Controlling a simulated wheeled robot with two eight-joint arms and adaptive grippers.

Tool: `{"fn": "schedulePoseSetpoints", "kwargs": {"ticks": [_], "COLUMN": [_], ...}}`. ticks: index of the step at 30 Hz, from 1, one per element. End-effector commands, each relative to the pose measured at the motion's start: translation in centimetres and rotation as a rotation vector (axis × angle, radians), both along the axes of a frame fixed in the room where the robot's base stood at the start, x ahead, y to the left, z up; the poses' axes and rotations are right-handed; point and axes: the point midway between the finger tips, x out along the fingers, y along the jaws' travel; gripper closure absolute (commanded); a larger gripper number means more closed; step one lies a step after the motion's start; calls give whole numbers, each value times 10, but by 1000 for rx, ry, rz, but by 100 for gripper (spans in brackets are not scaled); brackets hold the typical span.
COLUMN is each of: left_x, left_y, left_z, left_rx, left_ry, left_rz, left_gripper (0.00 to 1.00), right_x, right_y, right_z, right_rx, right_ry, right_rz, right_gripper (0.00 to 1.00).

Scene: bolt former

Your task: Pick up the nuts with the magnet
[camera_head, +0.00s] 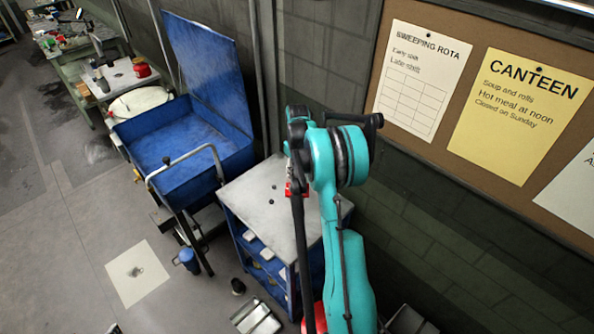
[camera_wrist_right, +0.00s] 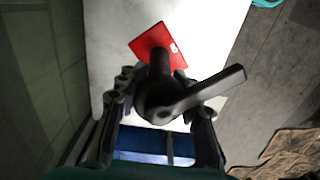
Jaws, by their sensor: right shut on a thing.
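My right gripper (camera_wrist_right: 155,80) is shut on a tool with a black handle and lever and a red block at its far end, which I take to be the magnet (camera_wrist_right: 150,45). The red part lies over a pale grey cart top (camera_wrist_right: 215,25); I cannot tell whether it touches. In the head view my teal right arm hides most of the gripper, and a bit of the red magnet (camera_head: 290,189) shows beside it, over the cart top (camera_head: 250,200). A small dark cluster, too small to identify, lies on a pale sheet (camera_head: 120,285) on the floor. My left gripper is not seen.
A blue tub with a raised lid (camera_head: 185,165) stands left of the cart. A blue cup (camera_head: 188,260) and a metal tray (camera_head: 257,318) are on the floor. A wall with a notice board (camera_head: 470,195) closes the right side. The floor at the left is mostly open.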

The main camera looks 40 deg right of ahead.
Motion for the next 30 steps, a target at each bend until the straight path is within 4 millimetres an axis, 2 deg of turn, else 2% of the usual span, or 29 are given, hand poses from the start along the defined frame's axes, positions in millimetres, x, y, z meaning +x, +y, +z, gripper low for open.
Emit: {"fn": "schedulePoseSetpoints", "kwargs": {"ticks": [24,30], "left_x": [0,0], "left_y": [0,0], "left_z": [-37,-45], "left_rx": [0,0], "left_ry": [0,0], "left_rz": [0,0], "left_gripper": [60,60], "right_x": [0,0], "right_y": [0,0], "right_z": [-67,-77], "right_rx": [0,0], "right_ry": [0,0], "right_rz": [0,0], "right_gripper": [100,100]}}
